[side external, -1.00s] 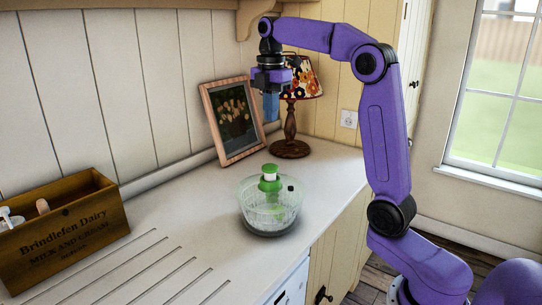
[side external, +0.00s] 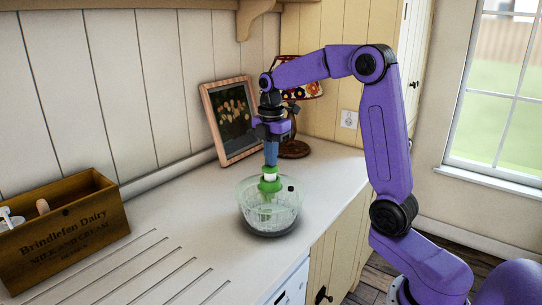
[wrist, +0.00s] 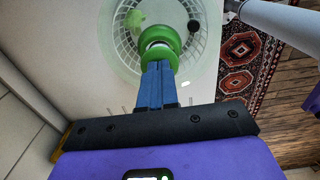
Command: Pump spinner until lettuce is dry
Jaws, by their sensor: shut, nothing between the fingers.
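The salad spinner (side external: 269,212) stands upright on the white counter, a clear bowl with a basket inside and a green and white pump knob (side external: 270,180) on top. My gripper (side external: 271,164), with blue fingers, is shut and points straight down over the knob. Its tips appear to be at the top of the knob, and the exact contact is hard to tell. In the wrist view the shut fingers (wrist: 158,78) reach to the green knob (wrist: 158,50). A light green patch (wrist: 135,18), perhaps lettuce, shows inside the bowl; the rest of the contents is unclear.
A wooden dairy crate (side external: 62,228) stands at the left on the counter. A framed picture (side external: 232,120) leans against the wall, and a lamp (side external: 294,148) stands behind my gripper. The counter's right edge is close to the spinner. Grooved counter at front left is clear.

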